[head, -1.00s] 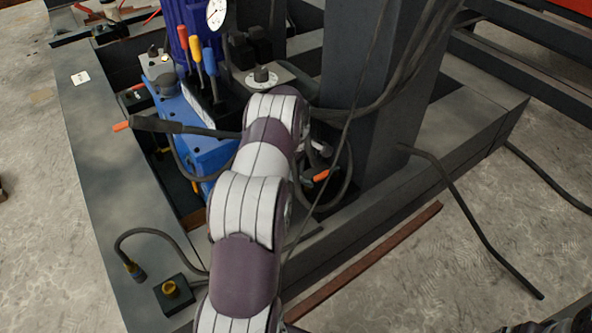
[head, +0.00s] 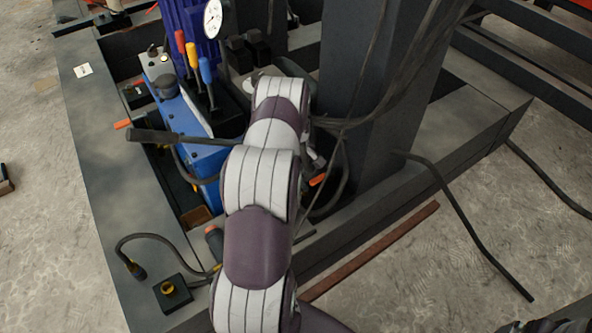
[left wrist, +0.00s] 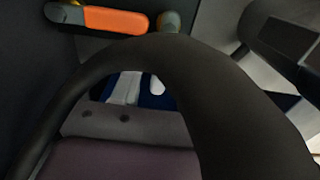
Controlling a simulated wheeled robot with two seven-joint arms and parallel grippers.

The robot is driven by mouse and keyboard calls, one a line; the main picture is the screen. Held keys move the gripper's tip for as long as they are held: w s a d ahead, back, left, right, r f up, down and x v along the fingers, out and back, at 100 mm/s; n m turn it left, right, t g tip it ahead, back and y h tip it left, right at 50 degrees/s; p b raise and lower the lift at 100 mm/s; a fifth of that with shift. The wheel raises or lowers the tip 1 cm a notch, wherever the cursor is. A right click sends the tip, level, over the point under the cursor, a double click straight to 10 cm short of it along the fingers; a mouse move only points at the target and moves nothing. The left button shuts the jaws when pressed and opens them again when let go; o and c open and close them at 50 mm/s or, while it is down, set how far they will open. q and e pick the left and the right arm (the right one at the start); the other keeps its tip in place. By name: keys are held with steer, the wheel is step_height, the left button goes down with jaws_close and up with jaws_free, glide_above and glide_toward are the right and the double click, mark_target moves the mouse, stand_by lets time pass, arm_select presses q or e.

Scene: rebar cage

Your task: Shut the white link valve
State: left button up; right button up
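I cannot make out a white link valve for certain in either view. An orange-handled valve lever (head: 318,180) sits low beside the dark column, just past the end of my arm. An orange lever, which may be the same one, lies across the top of the left wrist view (left wrist: 115,20). My left arm reaches up the middle of the head view and covers much of the area in front of the column. Only a small grey part of my left gripper (head: 315,160) shows there, close to the orange lever, and its fingers are hidden.
A thick black hose (left wrist: 200,75) arches across the left wrist view, very close. A blue pump unit (head: 190,125) with coloured levers and a gauge (head: 212,18) stands left of my arm. Cables hang by the column (head: 365,90). A small yellow-knobbed box (head: 172,293) sits front left.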

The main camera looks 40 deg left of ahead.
arm_select(q)
step_height(320, 180, up, 13)
steer(key=p, duration=0.5)
steer(key=shift+f, duration=0.15)
